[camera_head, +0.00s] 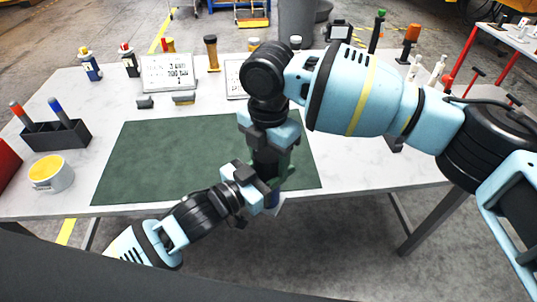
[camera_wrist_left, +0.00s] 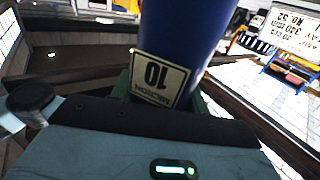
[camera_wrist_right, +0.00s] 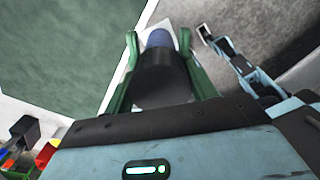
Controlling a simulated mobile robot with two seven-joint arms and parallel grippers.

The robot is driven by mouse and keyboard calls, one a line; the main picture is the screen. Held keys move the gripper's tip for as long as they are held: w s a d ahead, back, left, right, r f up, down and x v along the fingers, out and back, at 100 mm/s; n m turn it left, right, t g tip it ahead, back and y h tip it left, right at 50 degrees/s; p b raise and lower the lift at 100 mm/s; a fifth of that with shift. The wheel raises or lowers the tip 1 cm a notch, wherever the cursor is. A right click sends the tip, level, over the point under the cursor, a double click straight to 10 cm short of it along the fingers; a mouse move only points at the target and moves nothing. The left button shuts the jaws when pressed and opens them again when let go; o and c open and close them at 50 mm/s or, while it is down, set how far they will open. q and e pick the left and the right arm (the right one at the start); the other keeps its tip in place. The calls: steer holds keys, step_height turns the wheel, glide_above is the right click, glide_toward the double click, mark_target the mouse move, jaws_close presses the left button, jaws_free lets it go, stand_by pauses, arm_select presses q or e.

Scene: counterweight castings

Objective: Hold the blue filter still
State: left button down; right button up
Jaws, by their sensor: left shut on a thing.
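The blue filter (camera_wrist_left: 185,35) stands between the green fingers of my left gripper (camera_wrist_left: 165,90), which is shut on it. Its white label reads "10 MICRON", upside down in the left wrist view. In the head view only a small blue part of the filter (camera_head: 273,199) shows, beside my left gripper (camera_head: 262,188) at the table's front edge. My right gripper (camera_wrist_right: 162,60) points down from above. Its green fingers stand apart on both sides of a black cylindrical part (camera_wrist_right: 160,80), in line with the filter's blue end (camera_wrist_right: 158,39). They look clear of it.
A dark green mat (camera_head: 165,155) covers the middle of the white table (camera_head: 360,165). A grey-white cup with yellow contents (camera_head: 51,175) and a dark holder (camera_head: 57,137) are at the left. Signs, bottles and small parts line the back. The mat's left part is clear.

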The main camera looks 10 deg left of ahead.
steer(key=shift+c, duration=0.9)
steer(key=shift+m, duration=0.9)
steer(key=o, duration=1.2)
steer(key=shift+c, duration=0.2)
step_height(320, 180, up, 12)
